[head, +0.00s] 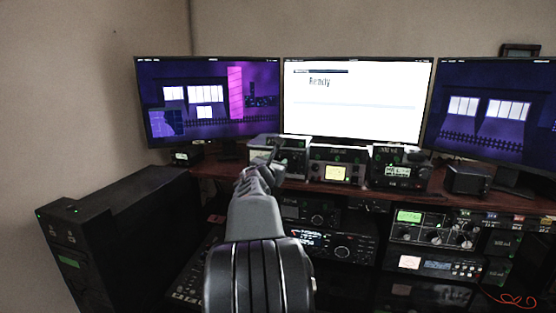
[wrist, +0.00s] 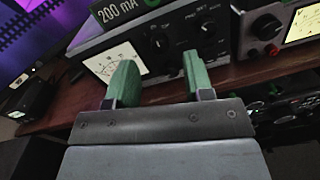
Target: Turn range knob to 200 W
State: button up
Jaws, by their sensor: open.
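My gripper (wrist: 159,63) is open, with its two green fingers apart and nothing between them. In the head view it (head: 270,160) reaches up to a grey meter box (head: 293,143) on the shelf and hides part of it. In the wrist view this box (wrist: 135,38) has a white dial meter (wrist: 115,62) and two dark knobs, a left knob (wrist: 161,43) and a right knob (wrist: 208,28). The left knob lies just beyond the gap between the fingertips, apparently untouched. The small lettering is too blurred to tell which knob is the range knob, or its setting.
A sign (wrist: 120,8) reading 200 mA sits atop the box. Other boxes, one with a yellow meter (head: 337,173), stand to its right on the wooden shelf (wrist: 60,110). Monitors (head: 357,98) rise behind. More radio gear (head: 432,228) fills the space below.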

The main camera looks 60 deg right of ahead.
aim_at(280, 158)
jog(key=shift+x, duration=1.65)
grip_shut()
